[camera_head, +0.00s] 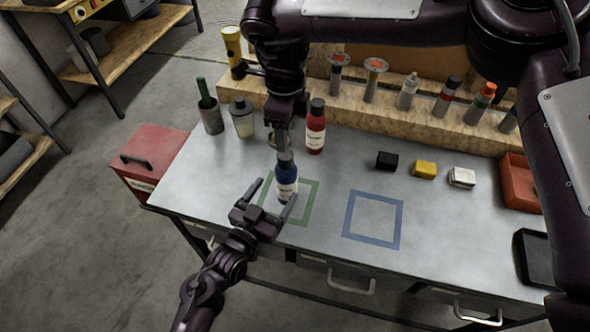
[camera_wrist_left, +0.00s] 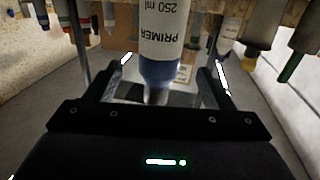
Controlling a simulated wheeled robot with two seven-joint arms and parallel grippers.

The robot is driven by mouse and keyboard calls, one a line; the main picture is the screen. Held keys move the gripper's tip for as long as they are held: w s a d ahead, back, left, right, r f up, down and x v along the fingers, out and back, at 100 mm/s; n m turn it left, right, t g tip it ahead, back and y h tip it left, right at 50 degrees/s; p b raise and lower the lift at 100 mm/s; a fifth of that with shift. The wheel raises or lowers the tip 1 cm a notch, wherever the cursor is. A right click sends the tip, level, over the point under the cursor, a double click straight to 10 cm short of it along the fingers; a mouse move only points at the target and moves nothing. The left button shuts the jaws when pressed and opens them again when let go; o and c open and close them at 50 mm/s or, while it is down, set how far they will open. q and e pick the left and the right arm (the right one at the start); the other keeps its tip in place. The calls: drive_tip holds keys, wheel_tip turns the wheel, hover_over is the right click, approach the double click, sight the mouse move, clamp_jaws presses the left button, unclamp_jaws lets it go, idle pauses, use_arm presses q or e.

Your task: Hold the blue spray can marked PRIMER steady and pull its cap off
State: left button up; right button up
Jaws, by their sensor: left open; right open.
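My right gripper (camera_head: 284,148) comes down from above, directly over the can's top. It is open, seen edge-on; whether it touches the cap cannot be told.
A red bottle (camera_head: 316,128) stands just behind the can, close to my right gripper. A green square outline (camera_head: 305,213) and an empty blue one (camera_head: 373,243) mark the table. Black, yellow and white blocks (camera_head: 425,170) lie to the right. A wooden ledge (camera_head: 400,122) with several bottles runs behind.

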sight(281, 182)
use_arm(q)
drive_tip(key=shift+w+d+r, duration=0.15)
drive_tip(key=shift+w, duration=0.15)
use_arm(e)
drive_tip(key=shift+s+a+r, duration=0.15)
drive_tip(key=shift+s, duration=0.15)
use_arm(q)
drive_tip(key=x, duration=0.6)
drive_tip(key=shift+w+d, duration=0.1)
drive_tip(key=shift+w, duration=0.05)
use_arm(e)
drive_tip(key=shift+w, duration=0.15)
drive_tip(key=shift+s, duration=0.2)
use_arm(q)
drive_tip(key=shift+c, duration=0.3)
